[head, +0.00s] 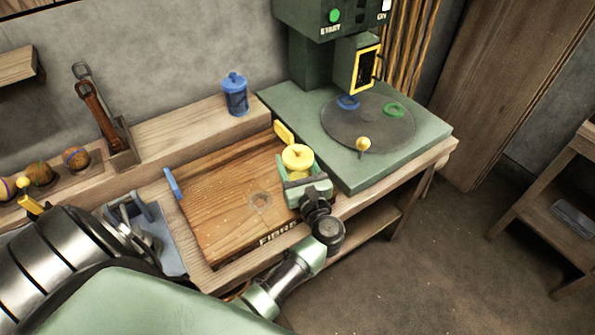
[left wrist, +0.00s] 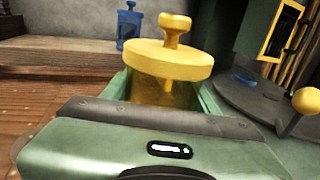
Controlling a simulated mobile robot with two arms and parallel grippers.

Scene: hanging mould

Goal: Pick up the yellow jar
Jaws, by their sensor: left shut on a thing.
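The yellow jar (head: 297,156) has a round yellow lid with a knob and stands upright between the jaws of my left gripper (head: 298,176), over the right side of the wooden board. In the left wrist view, the yellow jar (left wrist: 168,60) rises between the two green fingers, its lid above them. My left gripper (left wrist: 163,95) is shut on its body. The jar's lower part is hidden by the gripper, so I cannot tell whether its base touches the board. My right gripper is not in view.
The wooden board (head: 222,190) is otherwise mostly bare, with blue and yellow handles. A blue jar (head: 235,94) stands on the back ledge. A green machine (head: 330,62) with a round turntable (head: 366,128) stands right, with a yellow-knobbed lever (head: 363,145) near the jar. Wrenches (head: 97,110) stand left.

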